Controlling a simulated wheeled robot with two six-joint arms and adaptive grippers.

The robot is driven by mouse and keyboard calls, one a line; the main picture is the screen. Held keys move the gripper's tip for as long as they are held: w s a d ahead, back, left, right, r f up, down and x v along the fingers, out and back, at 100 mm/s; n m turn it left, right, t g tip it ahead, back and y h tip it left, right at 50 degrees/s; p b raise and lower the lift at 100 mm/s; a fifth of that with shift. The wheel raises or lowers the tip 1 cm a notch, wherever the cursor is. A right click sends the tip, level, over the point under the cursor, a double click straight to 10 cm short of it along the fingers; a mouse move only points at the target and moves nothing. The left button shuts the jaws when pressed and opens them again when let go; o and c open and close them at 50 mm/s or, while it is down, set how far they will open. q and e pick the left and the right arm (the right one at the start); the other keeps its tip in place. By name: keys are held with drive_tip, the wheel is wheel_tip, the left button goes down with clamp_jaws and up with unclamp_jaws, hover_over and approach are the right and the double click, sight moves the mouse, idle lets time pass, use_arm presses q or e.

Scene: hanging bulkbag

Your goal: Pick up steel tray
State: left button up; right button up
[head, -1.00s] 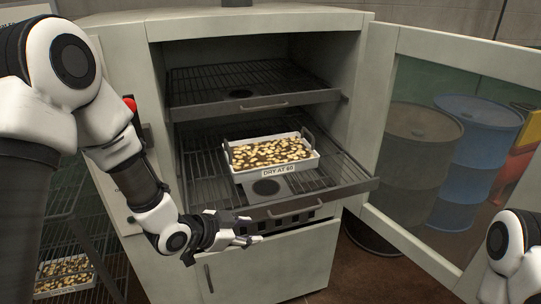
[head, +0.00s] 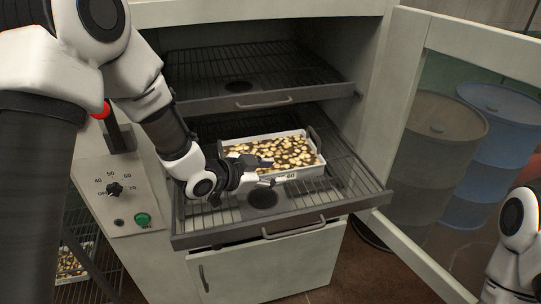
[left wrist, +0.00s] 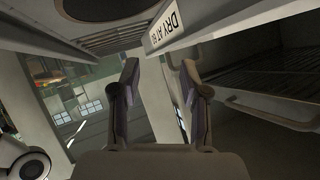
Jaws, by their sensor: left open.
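The steel tray (head: 313,171) is a shallow pale box filled with cream and brown pieces. It sits on the pulled-out lower wire rack in the head view. Its front label, DRY AT 60 (left wrist: 164,29), is partly hidden by my left gripper in the head view and shows at the top of the left wrist view. In the left wrist view my left gripper (left wrist: 160,85) shows two spread, empty fingers. My right gripper is out of view.
The lower rack (head: 345,195) has a front handle. An upper rack (head: 300,95) is above and behind the tray. The open cabinet door (head: 415,110) stands at right, with drums behind it. A control panel (head: 120,195) is at left.

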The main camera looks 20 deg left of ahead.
sight(283, 172)
use_arm(q)
drive_tip(key=x, duration=0.3)
drive_tip(key=p+x, duration=0.1)
drive_tip(key=x, duration=0.1)
drive_tip(key=shift+w+a+f, duration=0.2)
drive_tip(key=shift+a, duration=0.05)
drive_tip(key=shift+s+r, duration=0.1)
drive_tip(key=shift+s, duration=0.05)
drive_tip(key=shift+s+r, duration=0.1)
drive_tip(key=shift+s, duration=0.05)
drive_tip(key=c, duration=0.3)
clamp_jaws()
